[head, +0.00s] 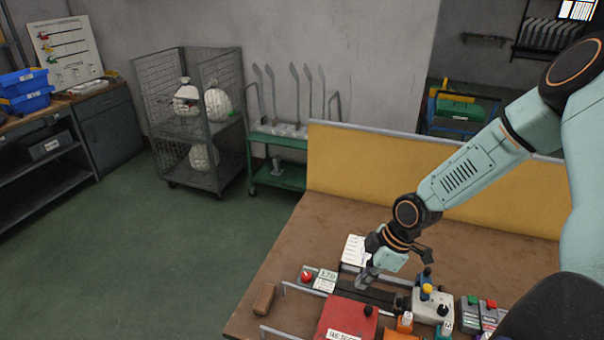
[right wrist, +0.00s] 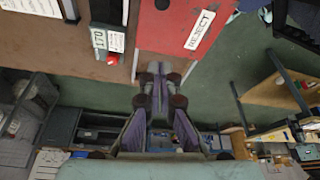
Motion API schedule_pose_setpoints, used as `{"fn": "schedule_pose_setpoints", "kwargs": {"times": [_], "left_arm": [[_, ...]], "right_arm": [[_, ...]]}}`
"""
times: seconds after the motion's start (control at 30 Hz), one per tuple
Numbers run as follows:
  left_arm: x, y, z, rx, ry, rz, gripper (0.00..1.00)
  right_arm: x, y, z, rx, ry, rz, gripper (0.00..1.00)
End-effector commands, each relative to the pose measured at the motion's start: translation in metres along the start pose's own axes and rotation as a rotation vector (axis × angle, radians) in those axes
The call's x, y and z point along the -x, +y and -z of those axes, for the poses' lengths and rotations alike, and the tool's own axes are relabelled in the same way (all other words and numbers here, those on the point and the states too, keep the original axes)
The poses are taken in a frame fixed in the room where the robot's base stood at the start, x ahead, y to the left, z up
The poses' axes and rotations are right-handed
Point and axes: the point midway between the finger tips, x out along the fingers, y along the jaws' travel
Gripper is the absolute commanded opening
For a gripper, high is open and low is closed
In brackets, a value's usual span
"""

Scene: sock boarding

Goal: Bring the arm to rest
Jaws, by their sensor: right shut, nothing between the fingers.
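My right arm comes in from the right in the head view and reaches down over the brown table (head: 330,220). My right gripper (head: 366,281) is shut and empty, just above the dark strip behind the red box (head: 345,312). In the right wrist view its closed fingertips (right wrist: 160,70) point toward the edge of the red box (right wrist: 165,30), which bears a REJECT label. I cannot tell whether the fingertips touch anything. My left gripper is not in view.
A white control box (head: 432,305) with coloured knobs stands right of the gripper. A red button (head: 307,277) and a number card (head: 328,274) are to its left. A yellow panel (head: 440,180) borders the table's back. A wire cage cart (head: 160,105) stands beyond; the green floor is clear.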

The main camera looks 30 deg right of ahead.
Motion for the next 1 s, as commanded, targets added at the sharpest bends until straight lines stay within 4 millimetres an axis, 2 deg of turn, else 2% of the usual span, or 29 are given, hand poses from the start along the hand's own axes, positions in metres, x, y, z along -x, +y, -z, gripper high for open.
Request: {"fn": "schedule_pose_setpoints", "kwargs": {"times": [0.17, 0.27, 0.37, 0.5, 0.6, 0.8, 1.0], "left_arm": [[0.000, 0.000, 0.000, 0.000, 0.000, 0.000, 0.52], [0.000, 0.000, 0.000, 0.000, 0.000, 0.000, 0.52], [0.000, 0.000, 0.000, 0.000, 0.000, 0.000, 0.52], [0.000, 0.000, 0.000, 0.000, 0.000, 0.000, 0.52], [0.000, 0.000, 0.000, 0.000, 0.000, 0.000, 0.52], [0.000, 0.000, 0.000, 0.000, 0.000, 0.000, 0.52], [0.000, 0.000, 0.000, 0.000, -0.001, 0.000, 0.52]], "right_arm": [[-0.001, -0.001, 0.001, -0.003, 0.000, 0.001, 0.00], [-0.006, -0.011, 0.007, -0.034, 0.001, 0.013, 0.00], [-0.019, -0.037, 0.019, -0.120, 0.000, 0.037, 0.00], [-0.041, -0.085, 0.033, -0.301, -0.021, 0.068, 0.00], [-0.054, -0.121, 0.035, -0.436, -0.055, 0.075, 0.00], [-0.071, -0.189, 0.018, -0.688, -0.154, 0.040, 0.00], [-0.071, -0.234, -0.009, -0.856, -0.242, -0.044, 0.00]]}}
